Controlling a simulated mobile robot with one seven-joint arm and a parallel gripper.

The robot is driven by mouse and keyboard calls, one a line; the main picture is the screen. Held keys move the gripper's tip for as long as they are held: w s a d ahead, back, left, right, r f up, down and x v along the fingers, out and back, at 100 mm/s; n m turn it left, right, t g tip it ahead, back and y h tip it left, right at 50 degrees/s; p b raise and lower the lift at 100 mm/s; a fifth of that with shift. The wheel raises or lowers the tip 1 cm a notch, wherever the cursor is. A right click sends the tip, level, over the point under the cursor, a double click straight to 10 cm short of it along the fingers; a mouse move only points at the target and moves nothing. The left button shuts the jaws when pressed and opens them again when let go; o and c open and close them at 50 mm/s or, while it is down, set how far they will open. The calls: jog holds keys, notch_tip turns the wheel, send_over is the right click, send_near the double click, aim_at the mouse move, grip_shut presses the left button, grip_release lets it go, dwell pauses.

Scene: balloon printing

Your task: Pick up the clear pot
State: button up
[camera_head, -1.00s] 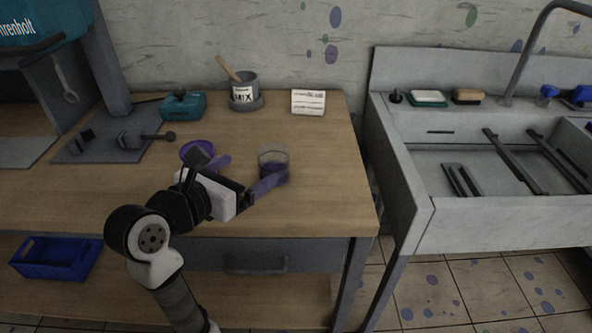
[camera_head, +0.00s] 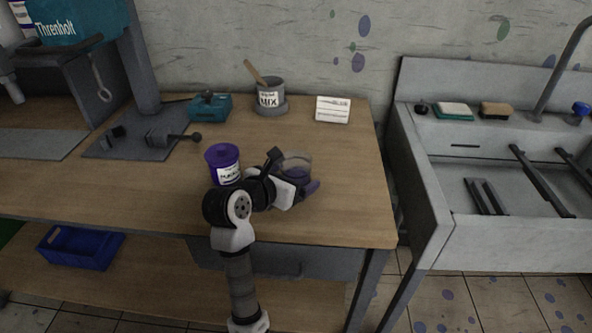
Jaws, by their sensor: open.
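The clear pot (camera_head: 297,160) stands on the wooden table, right of the purple labelled jar. Its clear rim shows above my gripper, and something purple shows through its lower part.
A purple jar (camera_head: 222,164) stands close left of my wrist. A grey mix pot (camera_head: 270,98) with a wooden stick, a white card (camera_head: 333,110) and a teal box (camera_head: 210,107) stand at the back. The table's right part is clear; a sink (camera_head: 440,235) lies beyond.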

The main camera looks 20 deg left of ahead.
jog(key=shift+x, duration=1.35)
jog(key=c, duration=1.1)
